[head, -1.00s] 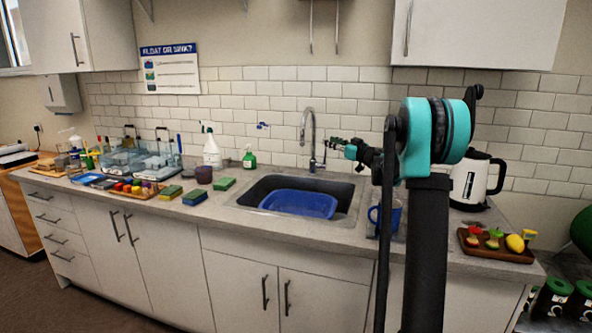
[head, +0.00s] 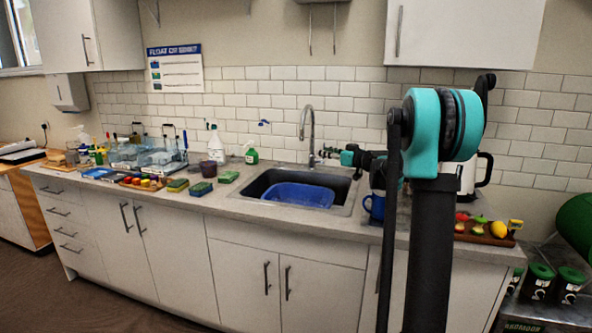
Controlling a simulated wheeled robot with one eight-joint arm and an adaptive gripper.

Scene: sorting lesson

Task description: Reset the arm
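My arm rises on the right of the head view, with a teal and black joint at its top. My gripper (head: 326,153) is at the far end of the arm, pointing left at about the height of the faucet (head: 310,135), and it appears in front of the wall tiles just right of the faucet. It is small and dark, so I cannot tell whether its fingers are open or shut. I see nothing held in it.
Below it, the sink holds a blue basin (head: 299,196). A blue mug (head: 374,206), a white kettle (head: 467,178) and a food tray (head: 484,238) stand to the right. Sponges (head: 201,189), bottles and clear tubs crowd the counter's left. A cabinet (head: 465,30) hangs above.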

